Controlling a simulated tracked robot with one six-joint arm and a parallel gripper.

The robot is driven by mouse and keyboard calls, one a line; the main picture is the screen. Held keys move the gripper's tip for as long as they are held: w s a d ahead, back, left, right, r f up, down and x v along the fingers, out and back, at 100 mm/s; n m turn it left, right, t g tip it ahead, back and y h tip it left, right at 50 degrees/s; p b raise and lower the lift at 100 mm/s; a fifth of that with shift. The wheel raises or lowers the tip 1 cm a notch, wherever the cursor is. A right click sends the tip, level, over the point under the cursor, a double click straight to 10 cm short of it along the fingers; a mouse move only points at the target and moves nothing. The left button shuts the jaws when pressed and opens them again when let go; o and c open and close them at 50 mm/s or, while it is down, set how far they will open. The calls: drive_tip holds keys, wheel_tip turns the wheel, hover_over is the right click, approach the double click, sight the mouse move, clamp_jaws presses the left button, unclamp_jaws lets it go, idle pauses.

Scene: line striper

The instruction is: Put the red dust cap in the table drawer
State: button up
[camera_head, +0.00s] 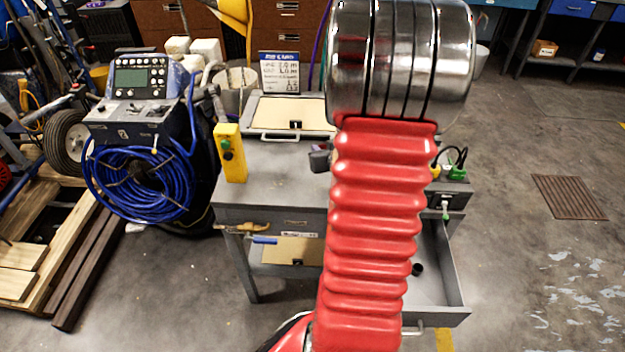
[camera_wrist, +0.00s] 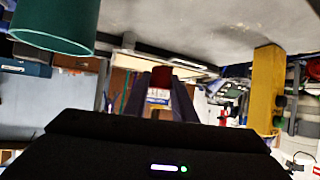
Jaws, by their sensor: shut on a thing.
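The red dust cap (camera_wrist: 161,74) shows in the wrist view between the two dark fingertips of my gripper (camera_wrist: 160,88), which is shut on it. In the head view my own arm covers the middle of the table, and the cap cannot be made out there. The table drawer (camera_head: 450,290) is pulled open at the table's right side. A small black round thing (camera_head: 417,269) is in it; my arm covers the drawer's left part. In the wrist view the gripper is close to the grey tabletop, which appears upside down at the top.
On the table (camera_head: 275,185) stand a yellow button box (camera_head: 230,153) at the left and a dark box with plugs (camera_head: 448,190) at the right. A case (camera_head: 285,112) lies at the back. A green cylinder (camera_wrist: 55,25) is near in the wrist view.

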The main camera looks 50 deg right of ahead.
drive_tip(key=shift+f, duration=0.1)
drive_tip(key=shift+f, duration=2.85)
drive_tip(key=shift+f, duration=0.1)
drive_tip(key=shift+w+f, duration=0.1)
drive_tip(key=shift+f, duration=1.85)
drive_tip(key=shift+f, duration=0.1)
drive_tip(key=o, duration=1)
